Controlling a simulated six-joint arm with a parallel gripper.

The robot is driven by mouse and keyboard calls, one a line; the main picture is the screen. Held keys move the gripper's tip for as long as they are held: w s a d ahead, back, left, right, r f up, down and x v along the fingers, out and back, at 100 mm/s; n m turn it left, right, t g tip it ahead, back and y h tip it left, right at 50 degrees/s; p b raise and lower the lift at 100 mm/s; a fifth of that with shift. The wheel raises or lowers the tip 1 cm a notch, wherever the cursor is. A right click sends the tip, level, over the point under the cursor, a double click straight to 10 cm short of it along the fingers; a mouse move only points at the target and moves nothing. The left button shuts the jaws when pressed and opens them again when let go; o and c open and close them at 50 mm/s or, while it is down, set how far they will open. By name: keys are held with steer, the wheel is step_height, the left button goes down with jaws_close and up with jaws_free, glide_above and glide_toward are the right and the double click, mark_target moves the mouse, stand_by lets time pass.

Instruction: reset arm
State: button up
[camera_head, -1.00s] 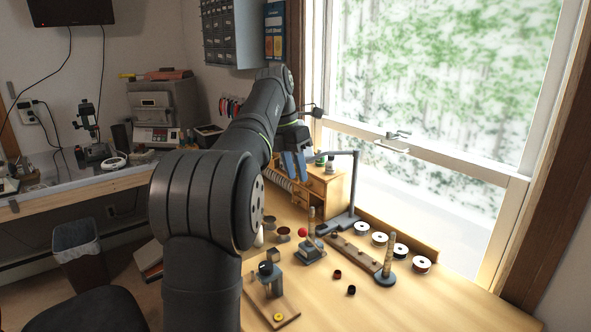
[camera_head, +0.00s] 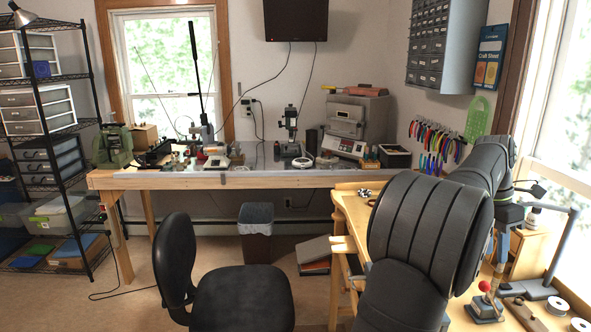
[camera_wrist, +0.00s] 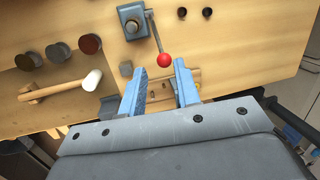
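My gripper (camera_wrist: 159,70) is open in the wrist view, with two blue fingers apart and nothing held between them. It is over the wooden workbench (camera_wrist: 225,55), and part of a small wooden piece shows between and behind the fingers. In the head view my arm rises at the right, and the gripper end (camera_head: 503,243) hangs over the bench, partly hidden by the arm. A grey lever tool (camera_wrist: 132,20) with a red ball knob (camera_wrist: 164,60) is just beyond the fingertips.
In the head view, a black chair (camera_head: 242,297) stands before the bench, and a long side table (camera_head: 215,181) runs along the back wall.

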steer(key=x, duration=0.9)
steer(key=shift+f, duration=0.4)
steer(key=shift+r, duration=0.1)
